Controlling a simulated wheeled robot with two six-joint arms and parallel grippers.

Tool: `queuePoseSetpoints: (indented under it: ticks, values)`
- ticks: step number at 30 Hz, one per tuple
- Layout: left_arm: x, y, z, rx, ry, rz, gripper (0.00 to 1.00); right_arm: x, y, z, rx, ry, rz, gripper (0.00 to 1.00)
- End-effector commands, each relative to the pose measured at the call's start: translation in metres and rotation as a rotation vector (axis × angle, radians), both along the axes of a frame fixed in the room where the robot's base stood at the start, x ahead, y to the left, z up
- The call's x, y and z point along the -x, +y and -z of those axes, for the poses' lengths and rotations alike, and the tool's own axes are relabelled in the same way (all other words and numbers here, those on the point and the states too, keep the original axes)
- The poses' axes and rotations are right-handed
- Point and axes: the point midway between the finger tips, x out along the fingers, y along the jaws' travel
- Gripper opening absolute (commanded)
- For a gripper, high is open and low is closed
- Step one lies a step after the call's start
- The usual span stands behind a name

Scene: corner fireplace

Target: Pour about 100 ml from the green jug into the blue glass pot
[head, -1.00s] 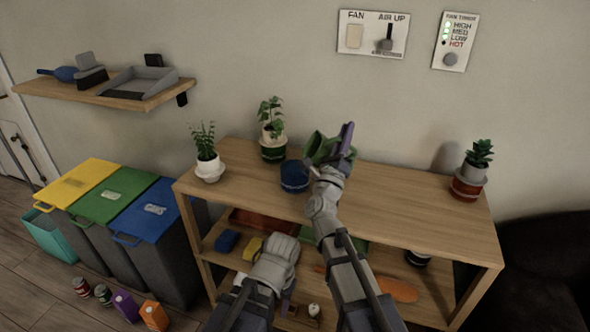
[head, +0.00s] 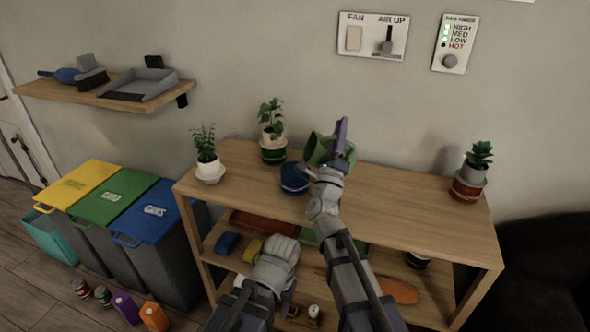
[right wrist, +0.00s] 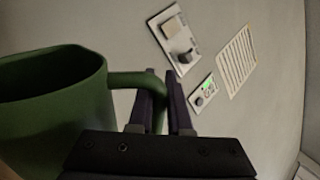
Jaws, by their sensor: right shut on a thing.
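My right gripper (head: 340,138) is shut on the handle of the green jug (head: 317,149). The right wrist view shows the handle between my right fingers (right wrist: 165,92), with the jug (right wrist: 50,105) at the left. The jug is held above the shelf top, tilted toward the left. The blue glass pot (head: 294,178) stands on the shelf top, just below and left of the jug, partly covered by the jug and my wrist. I see no stream, and the contents of both are hidden. My left gripper (head: 287,288) is low in front of the shelf, its fingers mostly hidden.
A plant in a green-banded pot (head: 273,152) stands close behind the blue pot. A white-potted plant (head: 209,170) is at the left end, and a red-potted plant (head: 469,186) at the right. The shelf top (head: 410,205) is clear between the jug and the red-potted plant.

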Motion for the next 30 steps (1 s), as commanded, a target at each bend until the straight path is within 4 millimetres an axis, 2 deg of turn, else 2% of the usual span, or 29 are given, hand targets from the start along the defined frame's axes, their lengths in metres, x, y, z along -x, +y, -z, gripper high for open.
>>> queuePoseSetpoints:
  ticks: [30]
  values:
    - [0.0,0.0,0.0,0.0,0.0,0.0,0.5,0.004,0.015,-0.005,0.055,-0.016,0.006,0.0]
